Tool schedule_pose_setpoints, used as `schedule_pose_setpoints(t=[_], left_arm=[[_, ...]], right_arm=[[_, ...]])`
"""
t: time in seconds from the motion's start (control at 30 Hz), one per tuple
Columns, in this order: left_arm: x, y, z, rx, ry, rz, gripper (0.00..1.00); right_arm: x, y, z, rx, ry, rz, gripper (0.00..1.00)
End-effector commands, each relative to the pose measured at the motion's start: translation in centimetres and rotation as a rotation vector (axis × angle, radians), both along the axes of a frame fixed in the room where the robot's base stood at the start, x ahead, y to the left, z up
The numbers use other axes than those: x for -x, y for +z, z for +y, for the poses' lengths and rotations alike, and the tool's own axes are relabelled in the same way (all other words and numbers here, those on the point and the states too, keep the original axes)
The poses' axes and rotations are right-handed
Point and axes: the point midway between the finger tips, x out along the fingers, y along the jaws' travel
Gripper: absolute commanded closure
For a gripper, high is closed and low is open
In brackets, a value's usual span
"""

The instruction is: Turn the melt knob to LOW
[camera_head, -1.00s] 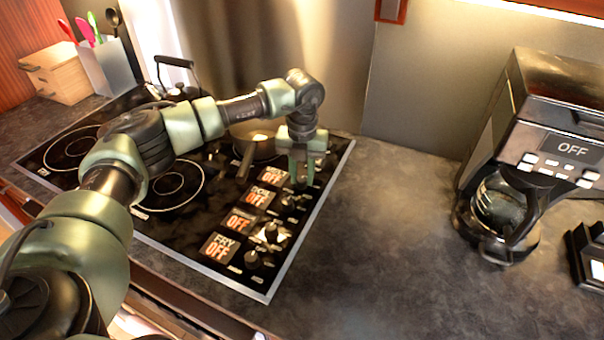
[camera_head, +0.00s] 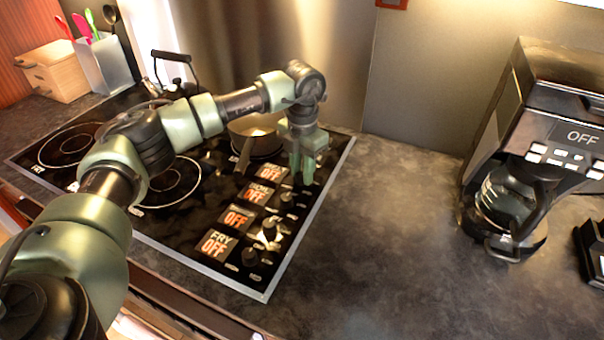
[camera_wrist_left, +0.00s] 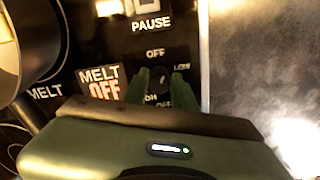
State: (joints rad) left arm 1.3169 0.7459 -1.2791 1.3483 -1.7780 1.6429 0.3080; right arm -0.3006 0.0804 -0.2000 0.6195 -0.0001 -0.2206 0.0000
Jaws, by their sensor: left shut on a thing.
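My left gripper (camera_head: 303,176) reaches down onto the far end of the knob row along the right side of the black stove. In the left wrist view its green fingertips (camera_wrist_left: 152,80) stand on both sides of the small dark melt knob (camera_wrist_left: 162,75), shut on it. Labels OFF, LOW and ON surround this knob. The melt display (camera_wrist_left: 100,83) beside it reads MELT OFF in red; it also shows in the head view (camera_head: 270,173). In the head view the gripper hides the melt knob. My right gripper is not in view.
Other knobs, including the fry knob (camera_head: 250,256), stand nearer along the stove's right side; their displays read OFF. A pot (camera_head: 255,128) stands close left of the gripper. A coffee maker (camera_head: 545,120) stands at right. The counter between (camera_head: 390,240) is clear.

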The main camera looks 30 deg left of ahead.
Motion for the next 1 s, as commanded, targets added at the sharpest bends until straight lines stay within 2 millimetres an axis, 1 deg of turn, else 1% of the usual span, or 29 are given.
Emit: schedule_pose_setpoints(t=[0.03,0.1,0.5,0.7,1.0], left_arm=[[0.0,-0.1,0.0,0.001,-0.043,-0.002,1.0],[0.0,-0.1,0.0,0.001,-0.109,-0.002,1.0],[0.0,0.0,-0.1,0.001,-0.446,-0.003,1.0],[0.0,0.1,-0.2,0.0,-0.557,-0.003,1.0],[0.0,0.2,-0.2,0.0,-0.635,-0.004,1.0]], right_arm=[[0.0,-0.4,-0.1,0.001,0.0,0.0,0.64],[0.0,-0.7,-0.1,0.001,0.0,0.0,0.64],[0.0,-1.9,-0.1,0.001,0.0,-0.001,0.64],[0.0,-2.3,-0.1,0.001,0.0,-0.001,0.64],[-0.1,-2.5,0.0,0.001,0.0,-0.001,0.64]])
